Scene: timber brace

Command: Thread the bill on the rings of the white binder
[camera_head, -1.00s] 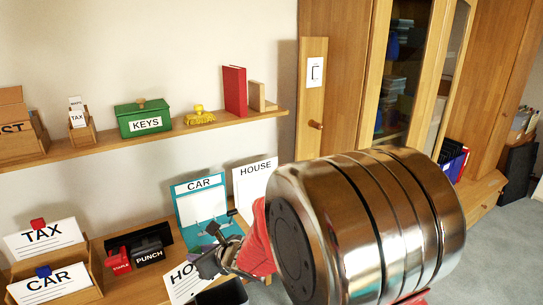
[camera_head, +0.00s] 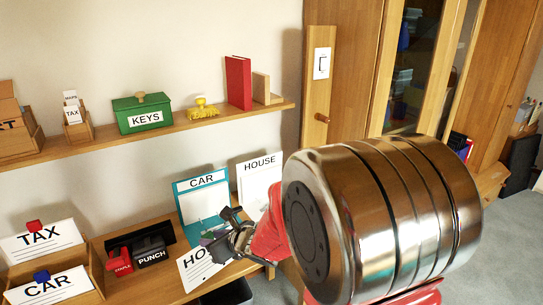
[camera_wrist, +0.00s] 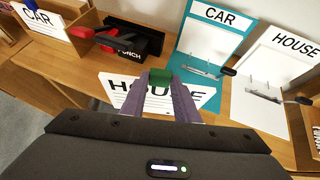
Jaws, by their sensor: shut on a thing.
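My gripper (camera_wrist: 160,88) is shut on the green tab (camera_wrist: 160,76) at the edge of the white bill marked HOUSE (camera_wrist: 118,88). In the head view the bill (camera_head: 195,268) hangs over the front of the desk, left of my gripper (camera_head: 228,236), and its right part is hidden. The white binder marked HOUSE (camera_head: 258,172) stands open against the wall, right of the teal CAR binder. In the wrist view the white binder (camera_wrist: 285,60) is at the right, with metal rings (camera_wrist: 262,95) on its lower part. The bill is apart from these rings.
The teal CAR binder (camera_head: 203,200) stands between the bill and the wall. A red stapler (camera_head: 119,262) and black punch (camera_head: 152,252) sit left. TAX (camera_head: 45,238) and CAR (camera_head: 52,284) bills stand in a wooden holder. A dark bin (camera_head: 230,292) is below the desk.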

